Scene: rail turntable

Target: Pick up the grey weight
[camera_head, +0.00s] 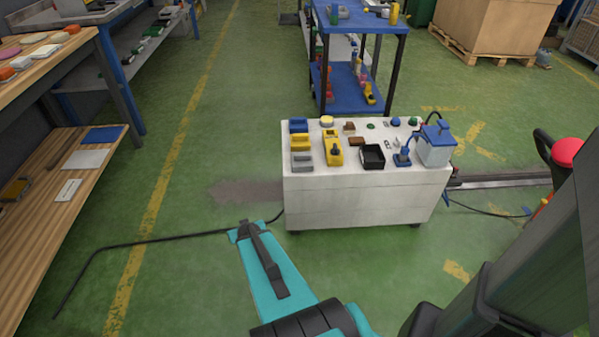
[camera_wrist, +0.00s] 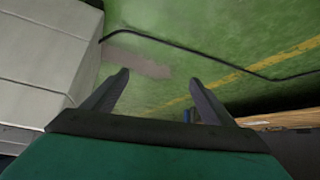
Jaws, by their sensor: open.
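A grey block (camera_head: 302,161), which looks like the grey weight, sits at the front left corner of the white cart's top. A yellow block (camera_head: 300,142) and a blue block (camera_head: 298,125) stand in a row behind it. My gripper (camera_wrist: 160,80) is open and empty in the wrist view, its two dark fingers apart over the green floor. The white cart's side (camera_wrist: 45,60) shows at the left of that view, beside the fingers. The weight is not visible in the wrist view. In the head view my teal arm is in front of the cart, and the fingers cannot be made out.
The white cart (camera_head: 360,200) also carries a yellow device (camera_head: 333,150), a black tray (camera_head: 372,157) and a white-blue container (camera_head: 436,145). A blue shelf cart (camera_head: 350,85) stands behind. A wooden workbench (camera_head: 60,200) is at left. A black cable (camera_head: 160,239) crosses the floor.

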